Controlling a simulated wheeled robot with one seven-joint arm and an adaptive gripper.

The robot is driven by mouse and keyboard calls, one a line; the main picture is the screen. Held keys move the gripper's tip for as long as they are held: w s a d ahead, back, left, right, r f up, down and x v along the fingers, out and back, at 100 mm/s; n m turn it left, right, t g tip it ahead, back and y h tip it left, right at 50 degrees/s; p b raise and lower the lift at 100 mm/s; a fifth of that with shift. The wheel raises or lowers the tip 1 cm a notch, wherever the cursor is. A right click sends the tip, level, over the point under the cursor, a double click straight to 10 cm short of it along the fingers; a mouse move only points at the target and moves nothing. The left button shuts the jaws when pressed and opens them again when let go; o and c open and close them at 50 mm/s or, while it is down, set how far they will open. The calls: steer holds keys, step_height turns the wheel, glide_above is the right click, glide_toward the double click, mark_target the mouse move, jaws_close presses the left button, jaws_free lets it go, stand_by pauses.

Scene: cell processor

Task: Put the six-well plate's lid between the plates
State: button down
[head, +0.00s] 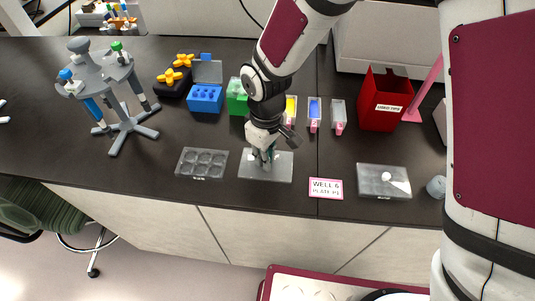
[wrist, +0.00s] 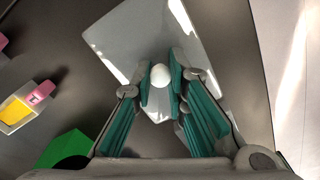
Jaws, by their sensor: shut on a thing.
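The open six-well plate (head: 202,162) sits on the bench at the left, its round wells showing. The wrist view shows the pale lid (wrist: 125,40) below the green finger pads. The lid looks flat and at or near the bench top; I cannot tell if it touches.
A card reading "WELL 6 PLATE P1" (head: 326,188) lies right of the lid. A grey pipette stand (head: 120,90), a blue block (head: 206,99), a green block (head: 237,97) and a red bin (head: 384,101) stand behind. The bench's front edge runs close by.

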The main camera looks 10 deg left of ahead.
steer(key=shift+f, duration=1.1)
steer(key=shift+f, duration=0.15)
steer(key=c, duration=1.6)
jaws_free()
step_height(320, 180, up, 12)
steer(key=shift+r+b, duration=0.2)
steer(key=shift+b, duration=0.35)
